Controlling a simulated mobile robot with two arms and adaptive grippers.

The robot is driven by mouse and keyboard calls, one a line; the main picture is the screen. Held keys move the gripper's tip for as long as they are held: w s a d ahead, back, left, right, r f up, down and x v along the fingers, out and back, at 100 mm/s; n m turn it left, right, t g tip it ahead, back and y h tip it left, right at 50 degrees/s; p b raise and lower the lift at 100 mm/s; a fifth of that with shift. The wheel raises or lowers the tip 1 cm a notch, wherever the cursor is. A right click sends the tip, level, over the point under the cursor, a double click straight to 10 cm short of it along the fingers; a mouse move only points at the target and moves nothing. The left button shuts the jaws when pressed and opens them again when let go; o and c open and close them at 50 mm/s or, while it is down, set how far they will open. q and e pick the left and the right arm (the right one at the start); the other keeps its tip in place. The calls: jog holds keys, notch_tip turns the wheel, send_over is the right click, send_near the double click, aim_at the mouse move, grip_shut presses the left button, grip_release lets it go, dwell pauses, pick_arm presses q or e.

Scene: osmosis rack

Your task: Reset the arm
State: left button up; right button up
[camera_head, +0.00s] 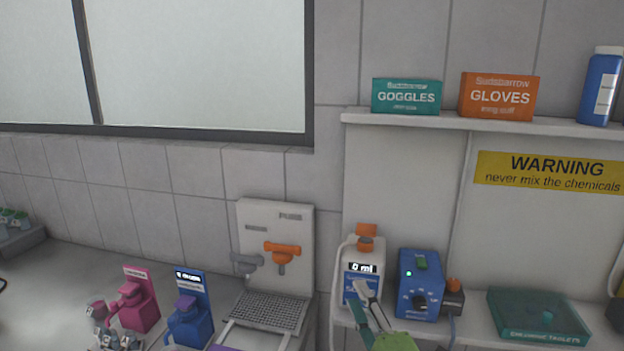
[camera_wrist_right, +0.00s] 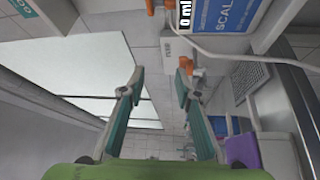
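My right gripper (camera_head: 362,296) is at the lower middle of the head view, with its green wrist at the bottom edge. It appears in front of the white device with an orange cap (camera_head: 362,262), whose display reads 0 ml. In the right wrist view the two teal and grey fingers (camera_wrist_right: 160,82) stand apart with nothing between them, so the gripper is open and empty. My left gripper does not show in either view.
A blue box with a dial (camera_head: 418,285) and a teal tray (camera_head: 535,318) stand right of the white device. Above is a shelf (camera_head: 450,122) with boxes and a blue bottle. Pink (camera_head: 137,300) and blue (camera_head: 188,315) dispensers and a metal grate (camera_head: 265,310) stand left.

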jog(key=s+d+f+m+g+h, duration=0.3)
jog(key=s+d+f+m+g, duration=0.15)
jog(key=s+f+m, duration=0.35)
jog(key=s+d+f+m+g+h, duration=0.4)
jog(key=s+f, duration=0.3)
jog(key=f, duration=0.4)
jog(key=s+d+f+m+g+y, duration=0.1)
jog(key=s+f+m+g, duration=0.2)
jog(key=s, duration=0.6)
jog(key=s+d+f+m+g+y, duration=0.1)
jog(key=s+f+m+g, duration=0.25)
jog(key=s, duration=0.65)
notch_tip(320, 180, down, 28)
jog(key=s+n+g+b, duration=0.1)
jog(key=g+b, duration=0.1)
jog(key=s+d+f+b, duration=0.1)
jog(key=s+d+f, duration=0.2)
jog(key=s+f, duration=1.4)
jog(key=shift+s+d+f+g, duration=0.2)
jog(key=shift+s+f+g, duration=0.2)
jog(key=shift+f, duration=0.35)
jog(key=shift+o, duration=0.5)
